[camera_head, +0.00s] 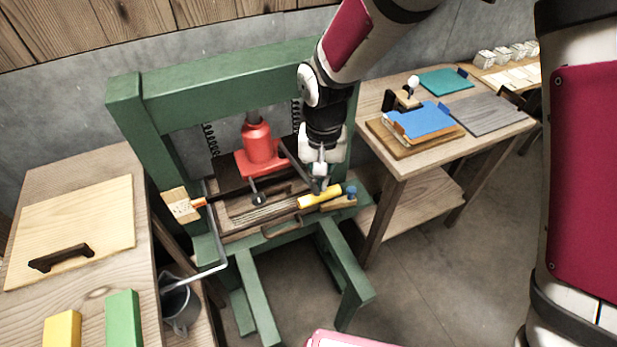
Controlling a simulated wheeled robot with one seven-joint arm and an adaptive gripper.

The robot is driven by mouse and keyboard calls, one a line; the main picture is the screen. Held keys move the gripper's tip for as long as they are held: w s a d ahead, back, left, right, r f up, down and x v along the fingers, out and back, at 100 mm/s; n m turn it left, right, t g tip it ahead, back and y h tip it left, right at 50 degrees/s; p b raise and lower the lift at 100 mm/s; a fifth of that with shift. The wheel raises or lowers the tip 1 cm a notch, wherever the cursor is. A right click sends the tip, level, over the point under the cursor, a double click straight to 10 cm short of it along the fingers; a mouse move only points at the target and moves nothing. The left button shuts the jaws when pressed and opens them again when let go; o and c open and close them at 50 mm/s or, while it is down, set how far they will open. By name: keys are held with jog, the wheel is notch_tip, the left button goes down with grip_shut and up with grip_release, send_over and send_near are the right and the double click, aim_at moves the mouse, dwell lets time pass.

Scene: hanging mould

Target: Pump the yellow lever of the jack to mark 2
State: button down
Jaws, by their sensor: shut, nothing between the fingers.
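The red jack (257,146) stands upright in the green press frame (215,90). Its yellow lever (313,199) shows as a short yellow bar at the front right of the press. My gripper (319,188) points down, shut and empty, with its fingertips right at the lever's upper side; I cannot tell whether they touch it. A pale plate (182,205) with a red pointer (199,203) is at the left post. Its marks are too small to read. My gripper and wrist hide part of the right post.
A left bench (85,295) holds a wooden board with a black handle, a yellow block and a green block. A bucket (180,305) stands beside it. The right table (405,158) carries boards and a blue sheet. Coil springs hang in the frame.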

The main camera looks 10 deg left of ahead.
jog(key=shift+f, duration=0.1)
notch_tip(320, 180, down, 16)
jog(key=r+b, duration=0.1)
jog(key=b, duration=0.3)
notch_tip(320, 180, up, 13)
jog(key=p, duration=0.5)
jog(key=shift+r, duration=0.1)
dwell(0.6)
notch_tip(320, 180, down, 14)
jog(key=b, duration=0.3)
notch_tip(320, 180, up, 14)
jog(key=p, duration=0.5)
dwell(0.9)
